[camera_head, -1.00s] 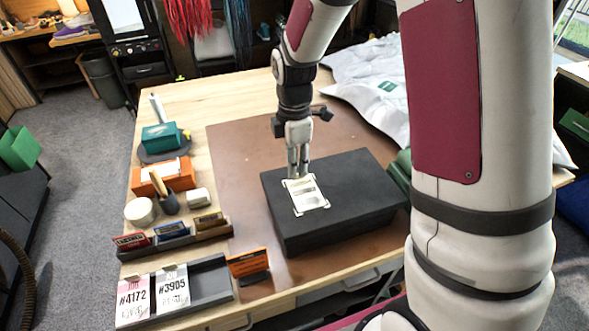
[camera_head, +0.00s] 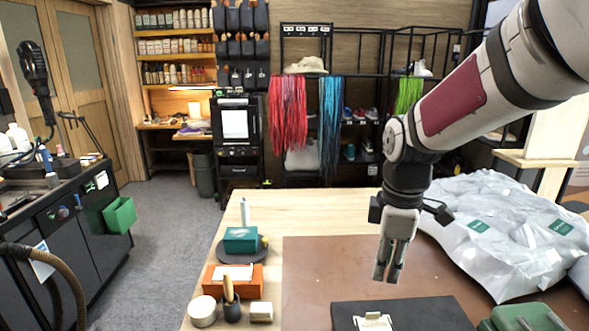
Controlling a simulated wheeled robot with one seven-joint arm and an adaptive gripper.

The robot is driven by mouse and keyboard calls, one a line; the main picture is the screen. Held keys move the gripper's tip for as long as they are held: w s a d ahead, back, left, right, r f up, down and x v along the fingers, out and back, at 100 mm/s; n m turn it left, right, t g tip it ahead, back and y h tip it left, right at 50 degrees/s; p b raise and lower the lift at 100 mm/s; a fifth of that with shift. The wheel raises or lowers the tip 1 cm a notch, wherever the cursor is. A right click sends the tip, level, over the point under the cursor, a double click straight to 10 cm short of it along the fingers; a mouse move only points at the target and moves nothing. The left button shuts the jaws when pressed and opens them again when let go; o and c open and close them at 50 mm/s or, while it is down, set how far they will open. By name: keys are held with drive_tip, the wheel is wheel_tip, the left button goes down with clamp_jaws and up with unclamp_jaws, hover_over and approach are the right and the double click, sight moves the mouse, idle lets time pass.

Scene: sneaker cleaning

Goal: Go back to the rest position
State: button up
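My gripper (camera_head: 386,279) hangs fingers-down above the brown mat (camera_head: 310,283) on the wooden table. Its fingers look close together, but I cannot tell whether they are fully shut. Nothing shows between or below them. A black box (camera_head: 440,315) lies on the mat below and to the right of the gripper, cut off by the bottom edge of the view. A white card (camera_head: 372,321) lies on top of the box, partly cut off. The gripper is apart from both.
A white crumpled sheet or bag (camera_head: 500,235) with green labels covers the table's right. A green object (camera_head: 525,318) sits beside the box. On the left stand a teal box (camera_head: 241,239), an orange tray (camera_head: 250,280), a white jar (camera_head: 203,311) and a dark brush cup (camera_head: 232,308).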

drive_tip(key=s+r+m+t, duration=0.2)
drive_tip(key=s+r+m, duration=0.2)
drive_tip(key=s+m, duration=0.3)
drive_tip(key=s+r+m+t, duration=0.2)
drive_tip(key=s+r+m, duration=0.2)
drive_tip(key=s+m, duration=0.3)
drive_tip(key=s+b, duration=0.1)
drive_tip(key=s, duration=0.2)
drive_tip(key=shift+d+t, duration=0.3)
drive_tip(key=shift+d, duration=0.1)
drive_tip(key=shift+s+r, duration=0.1)
